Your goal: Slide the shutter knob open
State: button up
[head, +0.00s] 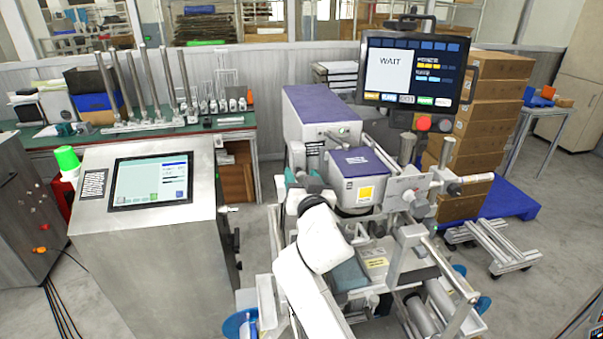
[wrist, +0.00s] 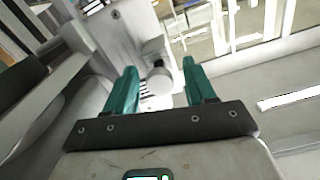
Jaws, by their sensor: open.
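My gripper (wrist: 159,68) has two teal fingers on a dark bar and is open. A short, pale grey round knob (wrist: 158,82) shows between the fingers in the wrist view, in front of a light metal plate (wrist: 125,32). It looks like the shutter knob, and I see no finger closed on it. How deep it sits between the fingers is hard to tell. In the head view my gripper (head: 297,180) is at the left side of the purple-topped machine (head: 357,162). My white arm hides part of that spot, and I cannot pick out the knob there.
A monitor reading WAIT (head: 415,70) stands above the machine. A steel console with a screen (head: 150,182) is at left. Rollers and bars (head: 425,290) crowd the front right. Stacked cardboard boxes (head: 490,120) stand behind. Some floor is clear at right.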

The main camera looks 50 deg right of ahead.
jog(key=shift+w+d, duration=0.2)
jog(key=shift+w, duration=0.05)
jog(key=shift+c, duration=0.4)
grip_shut()
